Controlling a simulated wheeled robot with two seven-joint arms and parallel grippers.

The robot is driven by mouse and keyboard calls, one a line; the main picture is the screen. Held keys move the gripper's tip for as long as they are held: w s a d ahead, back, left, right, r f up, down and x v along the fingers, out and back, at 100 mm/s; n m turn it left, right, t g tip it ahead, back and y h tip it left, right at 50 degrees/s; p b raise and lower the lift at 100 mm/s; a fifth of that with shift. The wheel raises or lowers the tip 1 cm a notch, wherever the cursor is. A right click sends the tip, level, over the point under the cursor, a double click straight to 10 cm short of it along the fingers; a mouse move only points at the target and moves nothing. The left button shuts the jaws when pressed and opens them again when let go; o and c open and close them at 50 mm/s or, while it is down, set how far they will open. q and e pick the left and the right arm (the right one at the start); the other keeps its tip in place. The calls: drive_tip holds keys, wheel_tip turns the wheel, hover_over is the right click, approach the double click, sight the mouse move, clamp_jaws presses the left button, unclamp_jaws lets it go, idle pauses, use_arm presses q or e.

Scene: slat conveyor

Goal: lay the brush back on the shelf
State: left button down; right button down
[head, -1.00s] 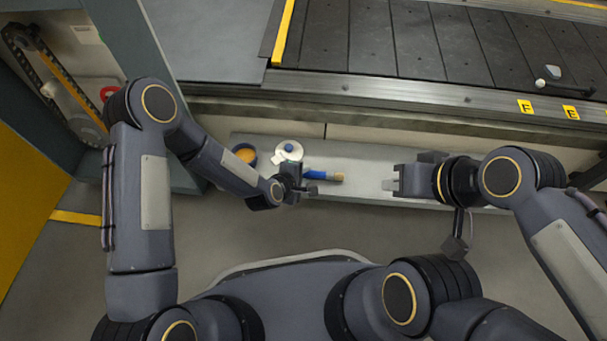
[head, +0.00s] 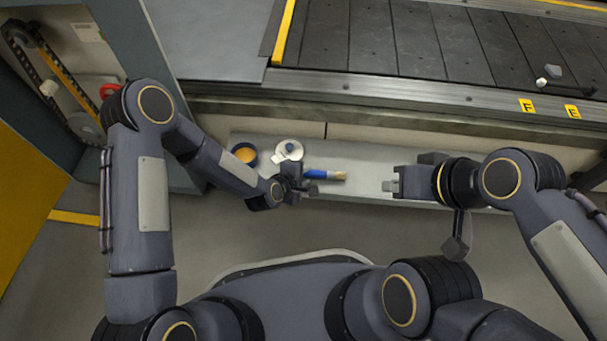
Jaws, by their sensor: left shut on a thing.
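The brush (head: 322,174) has a blue handle and a tan bristle end that points right. It shows in the head view over the front part of the grey shelf (head: 368,164). My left gripper (head: 308,188) is shut on the brush near its left end, and the fingers hide part of the handle. I cannot tell whether the brush touches the shelf or hangs just above it. My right gripper (head: 390,187) is empty over the shelf, right of the bristles, with its fingers a little apart.
The slat conveyor (head: 400,45) runs behind. The shelf between brush and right gripper is clear.

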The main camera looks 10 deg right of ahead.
use_arm(q)
drive_tip(key=shift+a+f, duration=0.25)
drive_tip(key=shift+f, duration=0.75)
drive_tip(key=c, duration=1.3)
unclamp_jaws()
drive_tip(key=shift+o, duration=0.7)
drive_tip(key=d+r+p+v, duration=0.1)
drive_tip(key=p+v, duration=0.2)
drive_tip(key=v, duration=0.5)
drive_tip(key=shift+a+r+p, duration=0.25)
drive_tip(key=shift+r+p, duration=0.05)
drive_tip(key=w+a+r+m+y, duration=0.15)
drive_tip(key=a+r+m, duration=0.55)
drive_tip(key=a+r, duration=1.05)
drive_tip(key=s+a+r+m+y, duration=0.1)
drive_tip(key=s+a+r, duration=0.1)
drive_tip(key=s+r, duration=0.3)
drive_tip(key=s+a+r+m+g, duration=0.1)
drive_tip(key=s+a+r+m, duration=0.15)
drive_tip(key=s, duration=0.45)
drive_tip(key=s+a+r+m+y, duration=0.1)
drive_tip(key=s+a+r, duration=0.25)
drive_tip(key=s, duration=0.25)
wheel_tip(320, 180, up, 38)
drive_tip(key=p, duration=3.9)
drive_tip(key=shift+s+d, duration=0.25)
drive_tip(key=shift+s, duration=0.1)
